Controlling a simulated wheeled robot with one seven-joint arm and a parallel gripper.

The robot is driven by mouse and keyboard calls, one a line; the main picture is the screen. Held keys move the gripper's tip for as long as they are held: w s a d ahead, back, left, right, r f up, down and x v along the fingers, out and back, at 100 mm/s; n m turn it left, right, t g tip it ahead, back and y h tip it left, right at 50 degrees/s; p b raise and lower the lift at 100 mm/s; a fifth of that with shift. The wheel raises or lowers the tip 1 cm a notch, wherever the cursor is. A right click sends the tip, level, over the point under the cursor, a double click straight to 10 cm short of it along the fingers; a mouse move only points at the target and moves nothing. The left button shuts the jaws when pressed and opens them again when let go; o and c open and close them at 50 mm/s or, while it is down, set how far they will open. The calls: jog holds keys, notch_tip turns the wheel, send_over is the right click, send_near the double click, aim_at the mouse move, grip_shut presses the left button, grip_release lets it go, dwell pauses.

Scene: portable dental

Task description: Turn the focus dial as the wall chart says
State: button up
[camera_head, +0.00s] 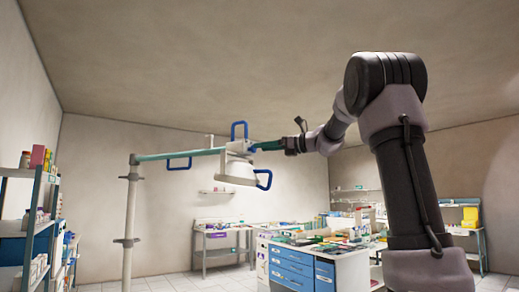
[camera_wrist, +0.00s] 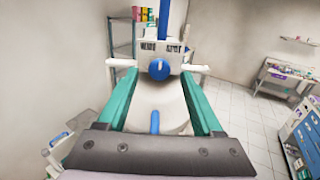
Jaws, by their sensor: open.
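A white dental lamp head (camera_head: 240,168) hangs on a teal arm from a pole, with blue loop handles around it. In the wrist view, a round blue knob (camera_wrist: 158,69), which looks like the focus dial, sits on the front of the white lamp housing (camera_wrist: 140,57). Dark marks flank it on the housing, too small to read. My gripper (camera_wrist: 157,76) is open, its teal fingers either side of the knob; contact cannot be told. In the head view my gripper (camera_head: 264,146) is at the lamp's right side. I cannot make out a wall chart.
The lamp pole (camera_head: 130,215) stands left of the lamp. A blue-drawered cabinet (camera_head: 300,272) with a cluttered top stands below right. Shelves (camera_head: 35,220) line the left wall, and a side table (camera_head: 222,235) stands behind. The lamp's handles (camera_head: 264,180) stick out near my gripper.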

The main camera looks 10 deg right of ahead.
aim_at(252, 149)
jog(key=shift+x, duration=1.25)
grip_shut()
jog(key=shift+n, duration=0.3)
jog(key=n, duration=0.3)
jog(key=shift+s+n, duration=0.1)
jog(key=shift+n, duration=2)
